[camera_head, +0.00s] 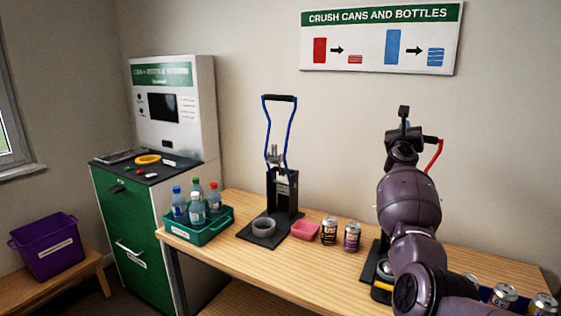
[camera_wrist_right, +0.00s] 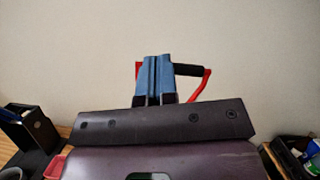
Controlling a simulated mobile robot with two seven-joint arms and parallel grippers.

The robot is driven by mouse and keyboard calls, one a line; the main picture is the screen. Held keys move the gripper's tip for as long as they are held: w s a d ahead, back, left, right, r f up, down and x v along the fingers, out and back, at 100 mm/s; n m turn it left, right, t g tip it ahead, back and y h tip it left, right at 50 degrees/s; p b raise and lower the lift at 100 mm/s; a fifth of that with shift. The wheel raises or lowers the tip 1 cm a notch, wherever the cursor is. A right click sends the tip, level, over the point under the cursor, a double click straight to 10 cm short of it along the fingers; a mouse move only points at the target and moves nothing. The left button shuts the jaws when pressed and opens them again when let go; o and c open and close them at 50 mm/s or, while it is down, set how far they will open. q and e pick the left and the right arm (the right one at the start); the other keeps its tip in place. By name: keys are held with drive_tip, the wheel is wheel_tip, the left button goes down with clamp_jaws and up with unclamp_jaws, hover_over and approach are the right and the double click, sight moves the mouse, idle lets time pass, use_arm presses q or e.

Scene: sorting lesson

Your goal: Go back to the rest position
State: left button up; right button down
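My right arm rises over the right part of the table in the head view, hiding much of the red-handled crusher (camera_head: 439,156). My right gripper (camera_head: 404,113) is at its upper end, pointing up. In the right wrist view its blue-padded fingers (camera_wrist_right: 155,76) are together, with only a thin line between them and nothing seen held. The crusher's black grip (camera_wrist_right: 190,70) shows behind and to the right of the fingers; whether they touch cannot be told. My left gripper is in neither view.
A blue-handled crusher (camera_head: 285,190) stands mid-table, by a pink tray (camera_head: 305,232) and two cans (camera_head: 329,231) (camera_head: 351,238). A green crate (camera_head: 205,232) holds several bottles. More cans (camera_head: 503,296) are at the lower right. A green-and-white machine (camera_head: 135,230) and purple bin (camera_head: 48,249) are left.

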drive_tip(key=s+a+r+n+t+y, duration=0.5)
drive_tip(key=r+n+y, duration=0.1)
drive_tip(key=n, duration=1.3)
drive_tip(key=s+a+f+n+g+y, duration=0.2)
drive_tip(key=s+f+n, duration=0.5)
drive_tip(key=f, duration=0.4)
drive_tip(key=s+a+f+n+g+y, duration=0.1)
drive_tip(key=s+a+f+n+g, duration=0.1)
drive_tip(key=s+f+n, duration=0.75)
drive_tip(key=s+a+f+n+g+y, duration=0.2)
drive_tip(key=s+f+n, duration=0.15)
drive_tip(key=f, duration=0.95)
drive_tip(key=s+f+g, duration=0.3)
drive_tip(key=s+f, duration=0.8)
drive_tip(key=s, duration=0.3)
drive_tip(key=s+f+g+h, duration=0.1)
drive_tip(key=s+f+g, duration=0.2)
drive_tip(key=s+f, duration=0.9)
drive_tip(key=s, duration=0.3)
drive_tip(key=shift+s+a+g, duration=0.25)
drive_tip(key=shift+a+g, duration=0.05)
drive_tip(key=shift+a, duration=0.1)
